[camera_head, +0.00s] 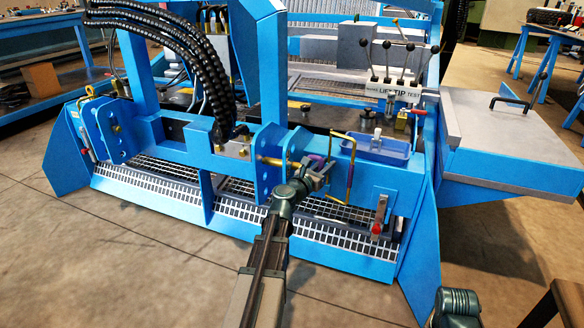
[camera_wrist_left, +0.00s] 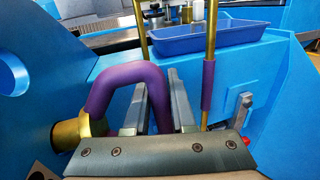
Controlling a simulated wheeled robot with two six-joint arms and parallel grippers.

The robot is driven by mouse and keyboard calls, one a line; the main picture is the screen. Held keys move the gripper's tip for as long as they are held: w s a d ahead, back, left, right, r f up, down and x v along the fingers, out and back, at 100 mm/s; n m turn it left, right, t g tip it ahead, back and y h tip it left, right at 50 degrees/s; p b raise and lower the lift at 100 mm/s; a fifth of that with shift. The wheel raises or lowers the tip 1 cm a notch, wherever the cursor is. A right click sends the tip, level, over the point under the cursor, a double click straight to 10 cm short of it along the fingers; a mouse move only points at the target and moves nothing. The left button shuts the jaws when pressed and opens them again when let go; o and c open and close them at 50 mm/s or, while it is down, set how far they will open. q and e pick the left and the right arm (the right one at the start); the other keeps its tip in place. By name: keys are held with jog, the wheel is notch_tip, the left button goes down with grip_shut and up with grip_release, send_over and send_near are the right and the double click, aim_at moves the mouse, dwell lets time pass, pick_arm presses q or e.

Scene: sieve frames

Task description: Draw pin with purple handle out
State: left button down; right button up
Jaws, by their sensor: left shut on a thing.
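The pin with the purple handle is at the blue bracket plates in the head view. Its bent purple handle (camera_wrist_left: 125,78) fills the left of the wrist view, and its brass collar (camera_wrist_left: 70,133) sits close against the blue plate. The brass shaft (camera_head: 272,161) shows between the two plates in the head view. My left gripper (camera_head: 314,176) comes up from below and is shut on the purple handle. In the wrist view its two fingers (camera_wrist_left: 155,105) stand on either side of the handle's right leg.
A bent brass rod (camera_head: 350,172) with a purple sleeve (camera_wrist_left: 208,85) stands just right of my left gripper. Behind it is a blue tray (camera_head: 376,148). A red-tipped lever (camera_head: 377,228) hangs on the right panel. Black hoses (camera_head: 205,70) arch at upper left.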

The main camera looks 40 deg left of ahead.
pick_arm(q)
jog(key=shift+d+f+m, duration=0.15)
jog(key=shift+d+m, duration=0.25)
jog(key=shift+d, duration=0.15)
dwell(0.9)
jog(key=shift+w+d, duration=0.1)
jog(key=shift+d, duration=0.25)
jog(key=shift+a+r, duration=0.2)
jog(key=shift+r, duration=0.05)
dwell(0.4)
jog(key=shift+f+m, duration=0.3)
dwell(1.4)
jog(key=shift+w+d, duration=0.1)
jog(key=shift+d, duration=0.3)
jog(key=shift+a+r+p, duration=0.15)
jog(key=shift+r+p, duration=0.15)
jog(key=shift+p, duration=0.1)
dwell(0.5)
jog(key=c, duration=0.6)
grip_release()
jog(key=shift+w+d, duration=0.1)
jog(key=shift+d, duration=0.15)
jog(key=shift+a, duration=0.1)
